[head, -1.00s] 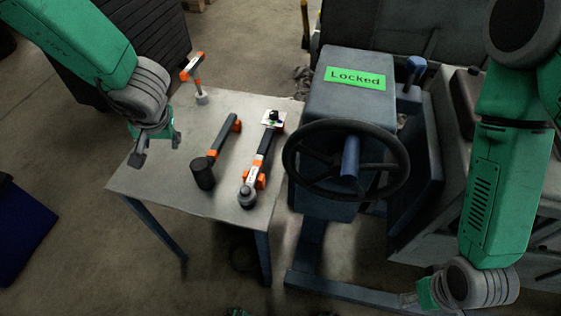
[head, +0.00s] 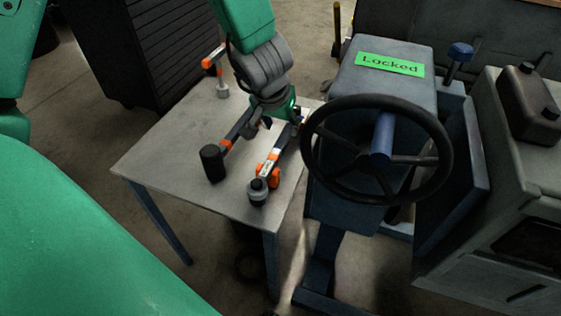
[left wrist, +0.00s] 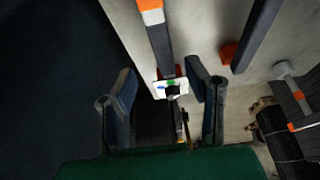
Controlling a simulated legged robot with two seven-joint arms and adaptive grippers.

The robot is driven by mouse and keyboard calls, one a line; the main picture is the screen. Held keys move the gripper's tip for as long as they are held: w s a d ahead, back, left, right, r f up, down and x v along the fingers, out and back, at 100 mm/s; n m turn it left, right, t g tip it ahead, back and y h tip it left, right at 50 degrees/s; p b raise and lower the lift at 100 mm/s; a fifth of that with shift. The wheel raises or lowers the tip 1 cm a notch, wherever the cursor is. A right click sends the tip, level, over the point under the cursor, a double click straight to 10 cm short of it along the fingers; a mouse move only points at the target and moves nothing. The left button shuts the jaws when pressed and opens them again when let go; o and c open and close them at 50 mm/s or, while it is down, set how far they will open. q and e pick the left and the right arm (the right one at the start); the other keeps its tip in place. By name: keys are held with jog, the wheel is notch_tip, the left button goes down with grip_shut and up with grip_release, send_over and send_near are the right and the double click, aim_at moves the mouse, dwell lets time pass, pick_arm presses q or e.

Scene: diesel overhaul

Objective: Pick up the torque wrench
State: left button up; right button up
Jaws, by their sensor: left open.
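The torque wrench, a long black and orange tool with a pale label and a round grey head, lies on the table (head: 160,165). I take it to be the right-hand tool (head: 268,168) in the head view. My left gripper (head: 277,118) is above its far end and partly hides it. In the left wrist view its black shaft (left wrist: 160,45) runs down toward the space between the open fingers of my left gripper (left wrist: 163,95). A small white tag (left wrist: 170,88) shows at the shaft's end. No contact is visible. My right gripper is out of view.
Left of the wrench is another black and orange tool (head: 232,133) with a black cylinder (head: 212,162) by its near end. An orange-topped tool (head: 217,68) stands at the far-left corner. A steering wheel (head: 376,150) and a "Locked" sign (head: 390,64) are to the right.

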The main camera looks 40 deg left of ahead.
aim_at(284, 136)
pick_arm(q)
jog(key=b+x, duration=0.1)
jog(key=x, duration=0.2)
jog(key=shift+w+f, duration=0.1)
jog(key=shift+f, duration=0.15)
jog(key=b+x, duration=0.1)
jog(key=x, duration=0.1)
jog(key=b+x, duration=0.2)
jog(key=x, duration=0.1)
jog(key=shift+w+a+b, duration=0.2)
jog(key=shift+a+b, duration=0.05)
jog(key=shift+b, duration=0.05)
grip_shut()
